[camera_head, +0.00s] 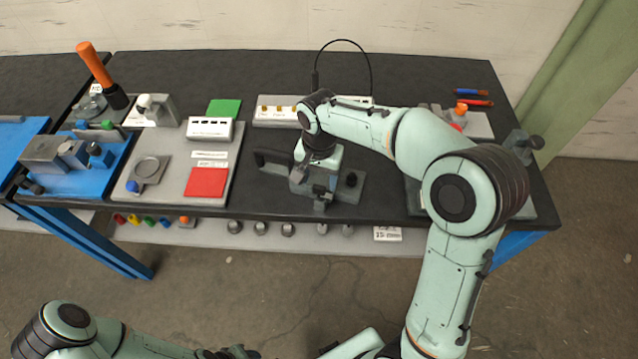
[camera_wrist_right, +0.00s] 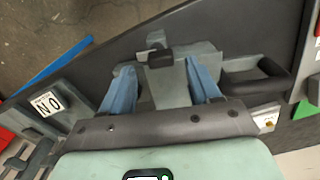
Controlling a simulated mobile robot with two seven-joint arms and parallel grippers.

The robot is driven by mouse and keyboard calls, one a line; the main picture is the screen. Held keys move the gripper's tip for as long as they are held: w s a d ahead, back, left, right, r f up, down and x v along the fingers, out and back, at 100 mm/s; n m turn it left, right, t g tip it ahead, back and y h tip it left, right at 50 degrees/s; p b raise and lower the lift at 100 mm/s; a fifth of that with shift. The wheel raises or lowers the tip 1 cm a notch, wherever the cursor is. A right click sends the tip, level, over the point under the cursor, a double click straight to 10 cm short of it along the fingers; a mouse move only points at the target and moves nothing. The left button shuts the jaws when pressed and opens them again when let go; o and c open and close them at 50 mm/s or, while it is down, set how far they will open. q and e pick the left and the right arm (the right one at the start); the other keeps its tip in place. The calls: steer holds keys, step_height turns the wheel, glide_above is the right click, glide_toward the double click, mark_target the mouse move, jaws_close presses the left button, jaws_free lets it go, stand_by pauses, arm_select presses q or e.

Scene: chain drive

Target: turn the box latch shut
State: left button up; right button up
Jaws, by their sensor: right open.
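The grey box (camera_wrist_right: 163,88) lies on the dark bench top, close to the front edge. It carries a black latch piece (camera_wrist_right: 160,58) on a grey mount at its front side in the right wrist view. My right gripper (camera_wrist_right: 160,68) is open, its two blue fingers on either side of the box, with the latch between and just beyond the fingertips. I cannot tell whether the fingers touch the box. In the head view my right gripper (camera_head: 313,188) points down over the box, and my arm hides much of it.
A black handle (camera_wrist_right: 262,75) stands beside the box, seen also in the head view (camera_head: 270,158). A panel with a red pad (camera_head: 206,182) lies left.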

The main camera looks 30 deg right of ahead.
mark_target(322, 191)
arm_select(q)
steer(key=shift+s+f, duration=0.1)
steer(key=shift+f, duration=0.05)
arm_select(e)
steer(key=shift+f, duration=1.35)
steer(key=c, duration=1.1)
steer(key=shift+o, duration=0.2)
